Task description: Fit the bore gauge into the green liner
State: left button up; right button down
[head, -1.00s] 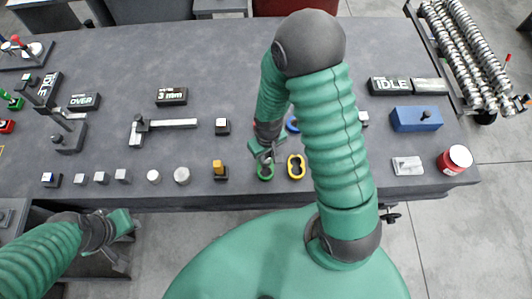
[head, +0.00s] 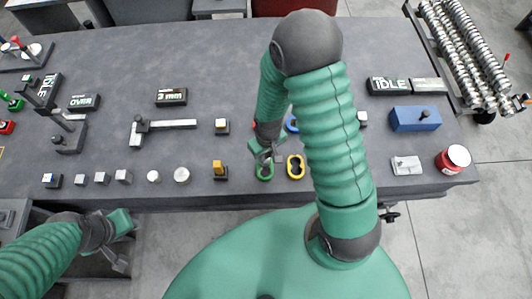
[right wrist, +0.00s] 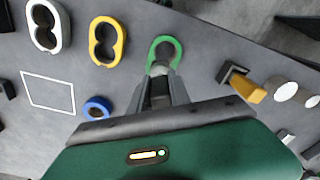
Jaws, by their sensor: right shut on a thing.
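The green liner (head: 264,176), a green-rimmed twin-bore ring, lies near the table's front edge; it also shows in the right wrist view (right wrist: 176,43). My right gripper (head: 265,160) is right at it, fingers pointing down. In the right wrist view my right gripper (right wrist: 160,88) is shut on a small grey piece, seemingly the bore gauge (right wrist: 158,69), mostly hidden between the fingers. Its tip overlaps the near end of the liner; I cannot tell whether it is inside the bore. My left gripper (head: 120,245) hangs off the table's front edge, away from the liner; its jaw state is unclear.
A yellow twin-bore liner (head: 296,167) lies just right of the green one, and a white one (right wrist: 46,26) lies beyond it. A blue ring (right wrist: 97,108) is near. A yellow-topped block (head: 218,168) stands to the left. My right arm hides part of the table.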

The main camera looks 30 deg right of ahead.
aim_at(266, 159)
jog(key=shift+f+b, duration=1)
jog(key=shift+f, duration=0.6)
jog(key=c, duration=1.1)
grip_release()
jog(key=r, duration=0.5)
jog(key=r+p, duration=0.1)
jog(key=r, duration=1)
jog(key=shift+s+r+p, duration=0.35)
jog(key=shift+s+p, duration=0.05)
jog(key=shift+a, duration=0.1)
